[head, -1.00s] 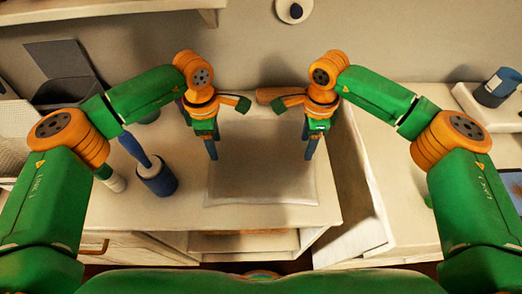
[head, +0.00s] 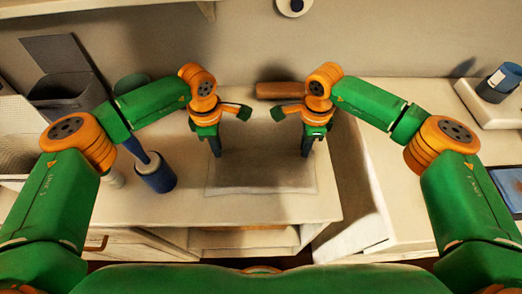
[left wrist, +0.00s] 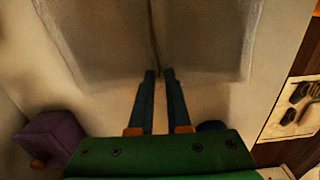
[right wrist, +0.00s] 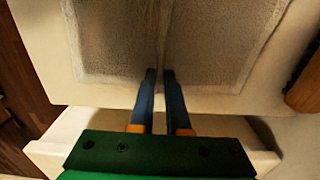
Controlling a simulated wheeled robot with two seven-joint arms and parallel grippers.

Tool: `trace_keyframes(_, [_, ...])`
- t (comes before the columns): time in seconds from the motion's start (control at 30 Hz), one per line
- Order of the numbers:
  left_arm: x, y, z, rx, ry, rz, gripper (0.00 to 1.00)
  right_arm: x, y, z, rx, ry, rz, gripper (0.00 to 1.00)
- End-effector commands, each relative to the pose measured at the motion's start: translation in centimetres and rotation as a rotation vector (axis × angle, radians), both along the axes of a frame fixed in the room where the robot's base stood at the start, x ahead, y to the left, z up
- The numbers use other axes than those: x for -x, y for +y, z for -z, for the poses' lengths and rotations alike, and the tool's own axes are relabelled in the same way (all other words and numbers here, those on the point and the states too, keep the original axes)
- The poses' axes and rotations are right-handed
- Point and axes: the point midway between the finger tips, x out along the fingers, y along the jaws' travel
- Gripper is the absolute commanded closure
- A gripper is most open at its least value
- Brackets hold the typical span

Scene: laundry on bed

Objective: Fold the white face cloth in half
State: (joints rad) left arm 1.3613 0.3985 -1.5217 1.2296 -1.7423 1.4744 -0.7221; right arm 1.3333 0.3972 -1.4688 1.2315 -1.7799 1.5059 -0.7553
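The white face cloth (head: 262,181) lies on the pale tabletop between my two grippers. My left gripper (head: 216,156) points down at its left side; in the left wrist view its fingers are nearly together at the middle of the cloth's edge (left wrist: 100,60). My right gripper (head: 306,155) is at the opposite side, its fingers likewise nearly together at the edge of the cloth (right wrist: 115,45). Each is shut on the cloth, and a narrow ridge runs across it from the fingertips. I cannot tell how high the ridge stands. The cloth's far part is shadowed in the head view.
A brown wooden object (head: 283,90) lies behind, near the wall. A purple box (left wrist: 50,138) is at the back left. A pale open panel (head: 362,205) is at the right. Bare tabletop lies in front of the cloth.

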Motion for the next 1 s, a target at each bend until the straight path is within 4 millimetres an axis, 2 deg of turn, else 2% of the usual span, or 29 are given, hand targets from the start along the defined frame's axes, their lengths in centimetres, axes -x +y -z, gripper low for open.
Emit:
trace_keyframes(0.53, [0.1, 0.1, 0.0, -0.003, 0.003, 0.000, 1.00, 0.0, 0.0, -0.1, 0.001, 0.001, 0.000, 1.00])
trace_keyframes(0.67, [0.1, 0.1, -1.4, -0.002, 0.003, 0.000, 1.00, 0.0, 0.0, -1.4, 0.001, 0.000, 0.001, 1.00])
trace_keyframes(0.87, [0.1, 0.1, -4.4, -0.002, 0.002, 0.000, 1.00, 0.0, 0.0, -4.5, 0.001, 0.000, 0.000, 1.00])
trace_keyframes(1.0, [0.0, 0.0, -4.6, -0.001, 0.002, 0.000, 1.00, 0.0, 0.0, -4.7, 0.001, 0.001, 0.000, 1.00])
